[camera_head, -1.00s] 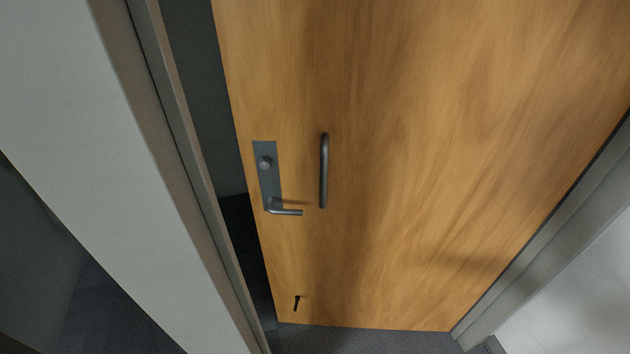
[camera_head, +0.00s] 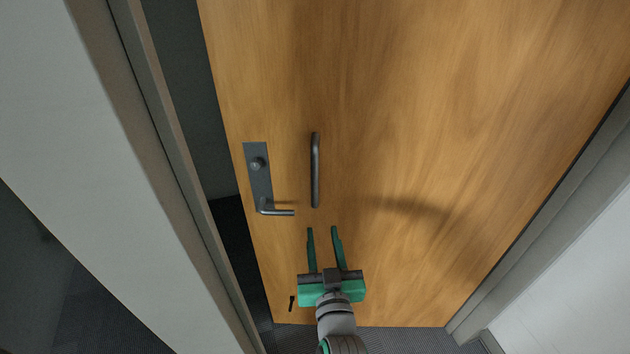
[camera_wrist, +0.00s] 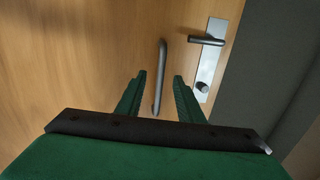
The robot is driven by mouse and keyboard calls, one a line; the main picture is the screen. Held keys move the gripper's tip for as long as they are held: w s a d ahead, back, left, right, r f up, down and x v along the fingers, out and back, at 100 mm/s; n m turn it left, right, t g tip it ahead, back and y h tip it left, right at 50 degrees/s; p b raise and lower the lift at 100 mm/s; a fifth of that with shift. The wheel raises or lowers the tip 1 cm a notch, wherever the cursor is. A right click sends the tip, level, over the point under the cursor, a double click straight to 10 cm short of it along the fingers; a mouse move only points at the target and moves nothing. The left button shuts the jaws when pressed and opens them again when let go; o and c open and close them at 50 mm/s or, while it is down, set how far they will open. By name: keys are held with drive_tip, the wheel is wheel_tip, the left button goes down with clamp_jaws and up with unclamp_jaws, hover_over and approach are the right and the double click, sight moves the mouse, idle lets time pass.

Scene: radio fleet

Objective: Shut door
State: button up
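The wooden door (camera_head: 420,120) stands ajar, with a dark gap between its left edge and the frame in the head view. A vertical bar handle (camera_head: 315,170) is on its face, right of a lever handle (camera_head: 277,211) on a metal lock plate (camera_head: 258,175). My green gripper (camera_head: 322,232) is open and empty, below the bar handle in the head view. In the wrist view the bar handle (camera_wrist: 160,80) shows between and beyond my fingertips (camera_wrist: 158,74). I cannot tell the exact distance to the door; no contact shows.
The door frame's left post (camera_head: 175,150) and a pale wall (camera_head: 70,130) stand left of the gap. The right post (camera_head: 545,240) borders the door's right side. Dark carpet (camera_head: 390,341) shows below the door.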

drive_tip(key=n+y, duration=0.1)
approach(316, 184)
drive_tip(key=w, duration=0.3)
drive_tip(key=w+a, duration=0.1)
drive_tip(key=w, duration=0.3)
drive_tip(key=w+a, duration=0.1)
drive_tip(key=w, duration=0.3)
drive_tip(key=shift+d+f, duration=0.1)
drive_tip(key=shift+d, duration=0.05)
clamp_jaws()
